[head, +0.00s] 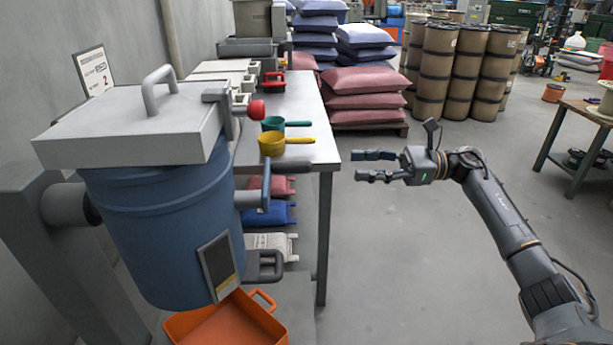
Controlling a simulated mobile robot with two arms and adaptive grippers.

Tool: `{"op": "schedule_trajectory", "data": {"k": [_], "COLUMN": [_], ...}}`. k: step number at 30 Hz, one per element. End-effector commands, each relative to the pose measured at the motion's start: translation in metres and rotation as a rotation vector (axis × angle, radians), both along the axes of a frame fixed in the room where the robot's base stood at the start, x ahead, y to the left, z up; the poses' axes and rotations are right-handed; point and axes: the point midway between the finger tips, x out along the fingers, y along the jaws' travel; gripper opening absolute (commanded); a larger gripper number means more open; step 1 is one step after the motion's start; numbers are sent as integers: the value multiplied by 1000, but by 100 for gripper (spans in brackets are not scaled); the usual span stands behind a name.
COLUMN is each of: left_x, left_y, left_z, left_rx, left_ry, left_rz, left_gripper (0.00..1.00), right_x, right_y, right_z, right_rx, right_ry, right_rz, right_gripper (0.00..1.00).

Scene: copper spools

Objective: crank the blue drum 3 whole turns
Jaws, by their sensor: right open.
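The blue drum (155,235) hangs at the left on a grey stand, slightly tilted. A pale lid (130,125) with a grey loop handle covers its top. A lever with a red knob (256,110) sticks out at the lid's right edge. My left gripper is not in view.
A grey table (312,125) behind the drum holds a yellow scoop (272,144) and a green scoop (272,123). An orange bin (230,322) stands under the drum. A wooden table (580,125) is at the right. The floor around my right arm is clear.

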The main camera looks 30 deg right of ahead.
Motion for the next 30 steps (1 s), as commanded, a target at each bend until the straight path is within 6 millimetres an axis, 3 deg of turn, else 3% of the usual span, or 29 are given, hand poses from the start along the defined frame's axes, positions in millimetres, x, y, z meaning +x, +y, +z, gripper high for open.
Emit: {"op": "schedule_trajectory", "data": {"k": [7, 21, 30], "left_x": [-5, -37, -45], "left_y": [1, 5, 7], "left_z": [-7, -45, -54], "left_rx": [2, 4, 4], "left_ry": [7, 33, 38], "left_rz": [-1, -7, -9], "left_gripper": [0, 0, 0], "right_x": [6, 49, 58], "right_y": [23, 106, 124], "right_z": [5, 5, 3], "right_rx": [-32, -26, -28], "right_ry": [-27, -23, -22], "right_rz": [21, 18, 16], "right_gripper": [48, 48, 48]}}
